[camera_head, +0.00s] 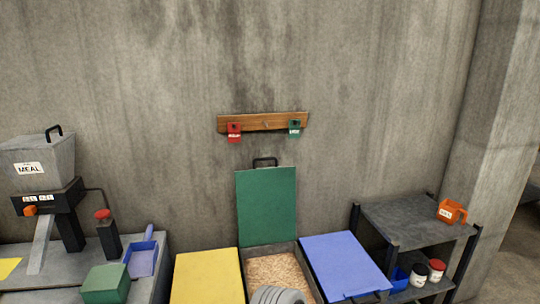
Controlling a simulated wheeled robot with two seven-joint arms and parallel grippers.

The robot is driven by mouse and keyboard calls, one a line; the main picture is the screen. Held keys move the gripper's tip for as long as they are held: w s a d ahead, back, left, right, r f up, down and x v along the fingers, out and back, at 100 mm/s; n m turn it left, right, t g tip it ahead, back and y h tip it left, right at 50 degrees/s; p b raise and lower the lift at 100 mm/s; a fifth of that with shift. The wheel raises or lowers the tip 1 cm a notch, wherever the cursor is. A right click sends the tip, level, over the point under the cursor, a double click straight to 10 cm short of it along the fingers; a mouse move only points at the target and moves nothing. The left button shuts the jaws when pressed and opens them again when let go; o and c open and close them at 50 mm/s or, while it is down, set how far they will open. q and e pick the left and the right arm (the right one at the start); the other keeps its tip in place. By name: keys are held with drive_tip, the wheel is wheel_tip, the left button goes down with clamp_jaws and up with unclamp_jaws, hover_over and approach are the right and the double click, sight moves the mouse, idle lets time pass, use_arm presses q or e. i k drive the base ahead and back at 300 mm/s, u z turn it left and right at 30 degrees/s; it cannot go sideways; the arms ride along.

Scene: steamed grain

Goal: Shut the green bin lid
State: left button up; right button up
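The green bin lid (266,205) stands open, raised nearly upright against the concrete wall, with a black handle (265,161) at its top edge. Below it the open bin (285,247) shows pale tan grain (268,268) inside. A grey ribbed, rounded thing (278,295) covers the front part of the opening at the bottom edge of the picture; I cannot tell whether it lies in the bin or is in front of it. Neither of my grippers shows in the head view.
A yellow lid (207,278) lies flat at left of the open bin, a blue lid (343,264) flat at right. A tag rail (265,123) hangs above.

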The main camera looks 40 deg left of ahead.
sight(266, 197)
drive_tip(key=u, duration=0.65)
drive_tip(key=i, duration=0.95)
drive_tip(key=u, duration=0.8)
